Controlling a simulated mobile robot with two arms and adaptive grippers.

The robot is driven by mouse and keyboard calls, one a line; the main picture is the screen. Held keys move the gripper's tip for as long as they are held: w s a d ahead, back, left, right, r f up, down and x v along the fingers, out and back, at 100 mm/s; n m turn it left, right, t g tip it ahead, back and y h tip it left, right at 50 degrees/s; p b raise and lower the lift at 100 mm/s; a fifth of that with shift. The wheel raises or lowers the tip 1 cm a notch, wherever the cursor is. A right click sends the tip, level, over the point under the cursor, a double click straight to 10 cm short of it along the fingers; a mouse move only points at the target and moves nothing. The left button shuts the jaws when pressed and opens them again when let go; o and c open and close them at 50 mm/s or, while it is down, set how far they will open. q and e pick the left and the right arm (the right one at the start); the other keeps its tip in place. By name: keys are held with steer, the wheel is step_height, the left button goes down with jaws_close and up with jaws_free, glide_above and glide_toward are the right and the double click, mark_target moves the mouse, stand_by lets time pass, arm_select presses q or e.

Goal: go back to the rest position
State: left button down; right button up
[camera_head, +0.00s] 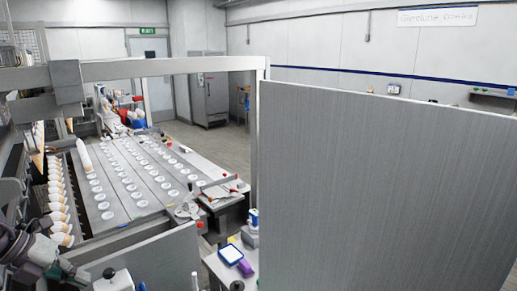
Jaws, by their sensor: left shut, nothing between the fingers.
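My left gripper (62,268) is at the bottom left corner, dark and partly cut off by the frame edge. It looks shut and empty, in front of the lower end of a column of cones. My right gripper is not in view. The cones (58,208) are tan with white wraps and lie in a slanting row along the left side of the machine. Another tan cone (38,158) is at the upper left.
A grey conveyor table (150,185) carries rows of white round pieces under a metal frame (165,67). A large grey panel (385,185) blocks the right half. A low panel (150,262) stands near my left gripper. Open floor (228,143) lies behind.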

arm_select(q)
steer(key=s+d+f+n+t+y, duration=0.1)
steer(key=s+f+n+t+y, duration=0.35)
steer(key=f+n, duration=0.6)
steer(key=s+f+n+t+y, duration=0.4)
steer(key=f+n, duration=0.3)
steer(key=n, duration=0.7)
steer(key=s+d+f+n+g+h, duration=0.1)
steer(key=s+d+f+n+g, duration=0.25)
steer(key=s+d, duration=0.45)
steer(key=s+d+f+n+g+h, duration=0.2)
steer(key=s+d+g, duration=0.3)
steer(key=s+d, duration=0.25)
step_height(320, 180, down, 33)
steer(key=s+g+b, duration=0.2)
steer(key=b, duration=0.5)
steer(key=s+a+f+b, duration=0.1)
steer(key=s+f+b, duration=0.1)
steer(key=s+f, duration=0.6)
steer(key=s+a+f+g+b, duration=0.1)
steer(key=s+f+b, duration=0.2)
steer(key=s+f, duration=0.5)
step_height(320, 180, down, 6)
steer(key=shift+a+r+m, duration=0.15)
steer(key=shift+a+m, duration=0.05)
steer(key=shift+m, duration=0.1)
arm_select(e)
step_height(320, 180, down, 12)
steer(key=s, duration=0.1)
